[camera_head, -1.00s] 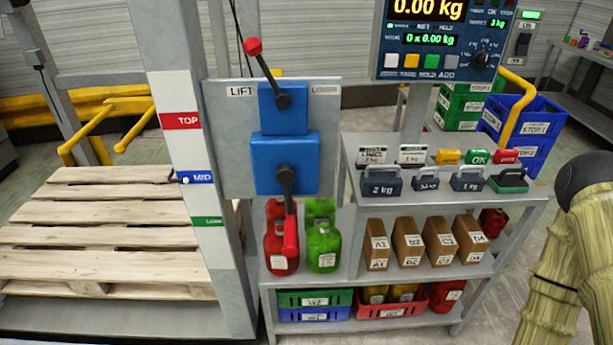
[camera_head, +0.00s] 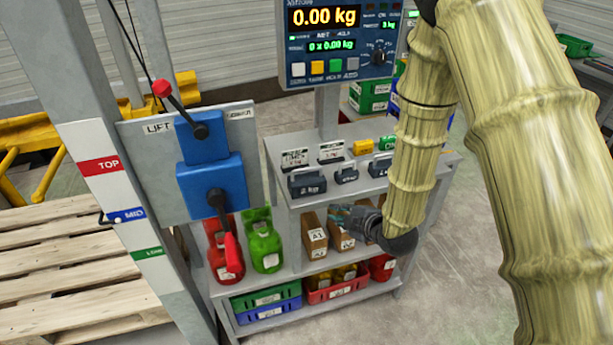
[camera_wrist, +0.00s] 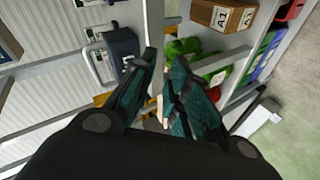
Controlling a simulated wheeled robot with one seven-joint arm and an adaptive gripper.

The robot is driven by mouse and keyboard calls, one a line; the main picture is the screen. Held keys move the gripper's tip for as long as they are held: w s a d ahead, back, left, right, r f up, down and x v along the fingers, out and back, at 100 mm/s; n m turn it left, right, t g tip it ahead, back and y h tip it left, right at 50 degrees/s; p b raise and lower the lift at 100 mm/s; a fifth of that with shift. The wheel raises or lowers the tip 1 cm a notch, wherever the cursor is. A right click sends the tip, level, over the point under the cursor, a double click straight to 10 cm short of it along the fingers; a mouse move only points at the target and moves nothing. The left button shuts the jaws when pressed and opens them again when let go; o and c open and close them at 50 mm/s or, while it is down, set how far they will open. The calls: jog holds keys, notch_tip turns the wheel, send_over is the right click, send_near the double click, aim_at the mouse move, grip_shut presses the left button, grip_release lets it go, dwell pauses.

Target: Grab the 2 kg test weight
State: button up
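The 2 kg test weight (camera_head: 307,184) is a dark blue-grey block with a handle on top. It sits at the left front of the stand's upper shelf. In the wrist view the weight (camera_wrist: 123,47) shows at upper left, its pale handle to its left. My gripper (camera_head: 338,213) is below and to the right of the weight, in front of the brown boxes. In the wrist view the gripper's (camera_wrist: 165,60) dark teal fingers are apart with a gap between them and hold nothing. The weight is beside the left finger, not between the fingers.
Smaller weights (camera_head: 346,174) stand right of it, with labels behind. Brown boxes (camera_head: 314,238) and red and green bottles (camera_head: 265,242) fill the middle shelf. The lift panel (camera_head: 150,165) with a red-handled lever (camera_head: 230,252) stands left. The scale display (camera_head: 335,45) is above.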

aim_at(308, 169)
jog(key=w+a+r+n+p, duration=0.1)
jog(key=w+a+r, duration=0.1)
jog(key=w+a+r+n+y, duration=0.1)
jog(key=w+a+r+n, duration=0.1)
jog(key=w+r, duration=0.1)
jog(key=w+a+r+n+t+y+p, duration=0.1)
jog(key=w+a+r, duration=0.1)
jog(key=r, duration=0.1)
jog(key=shift+w+p, duration=0.25)
jog(key=shift+p, duration=0.05)
jog(key=shift+p+x, duration=1.4)
jog(key=shift+x, duration=0.9)
jog(key=shift+w+a+f, duration=0.25)
jog(key=shift+w+a, duration=0.15)
jog(key=shift+w, duration=0.1)
grip_shut()
jog(key=shift+r, duration=0.15)
